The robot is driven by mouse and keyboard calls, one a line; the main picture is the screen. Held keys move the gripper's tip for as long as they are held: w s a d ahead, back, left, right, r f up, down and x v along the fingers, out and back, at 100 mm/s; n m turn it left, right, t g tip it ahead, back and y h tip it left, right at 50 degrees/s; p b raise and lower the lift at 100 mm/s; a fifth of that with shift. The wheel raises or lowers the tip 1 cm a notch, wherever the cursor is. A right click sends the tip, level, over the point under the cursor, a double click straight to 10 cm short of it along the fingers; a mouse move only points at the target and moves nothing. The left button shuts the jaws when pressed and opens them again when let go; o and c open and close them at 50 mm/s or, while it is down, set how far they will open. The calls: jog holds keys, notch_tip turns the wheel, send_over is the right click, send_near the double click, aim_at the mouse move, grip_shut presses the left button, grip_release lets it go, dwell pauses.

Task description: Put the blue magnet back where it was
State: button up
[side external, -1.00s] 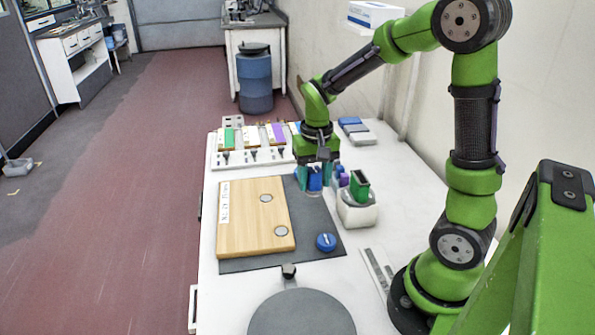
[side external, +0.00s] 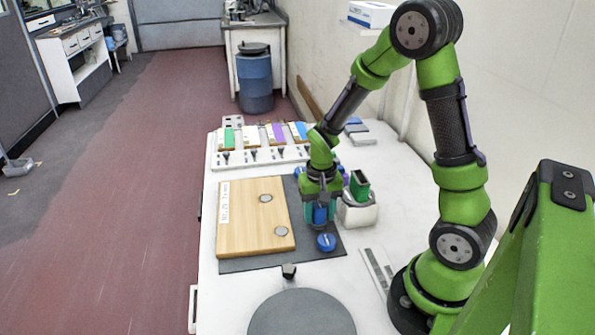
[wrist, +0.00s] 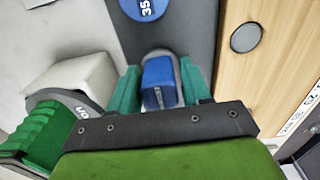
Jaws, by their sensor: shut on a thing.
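My gripper (side external: 320,217) is shut on a blue block, the blue magnet (wrist: 158,82), which sits between the teal fingers in the wrist view. In the side external view the magnet (side external: 320,214) is partly hidden by the fingers. It is over the dark grey mat (side external: 240,264), to the right of the wooden board; whether it touches the mat I cannot tell. A round blue disc (side external: 326,241) lies on the mat just in front of the gripper. The disc (wrist: 143,8), marked 35, also shows at the top of the wrist view.
The wooden board (side external: 245,220) bears two grey metal discs (side external: 265,198). A white device with a green block (side external: 360,212) stands close on the right. A rack with coloured cards (side external: 260,155) is at the back. A round grey plate (side external: 300,315) is in front.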

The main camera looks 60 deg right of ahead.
aim_at(319, 205)
jog(key=shift+f, duration=0.1)
jog(key=o, duration=1.2)
notch_tip(319, 205, up, 11)
jog(key=shift+w+f, duration=0.1)
jog(key=shift+s+a+r+n+t+y, duration=0.35)
jog(key=shift+s+a+r+n+t, duration=0.7)
jog(key=shift+a+r, duration=0.9)
jog(key=shift+s+a+r+n+t+y, duration=0.3)
jog(key=shift+s+a+r+n+t, duration=0.3)
jog(key=shift+s+a+r+t, duration=1.05)
jog(key=shift+s+a+r+n+t+y, duration=0.35)
jog(key=shift+s+a+r+n+t, duration=0.55)
jog(key=shift+a+r, duration=1.3)
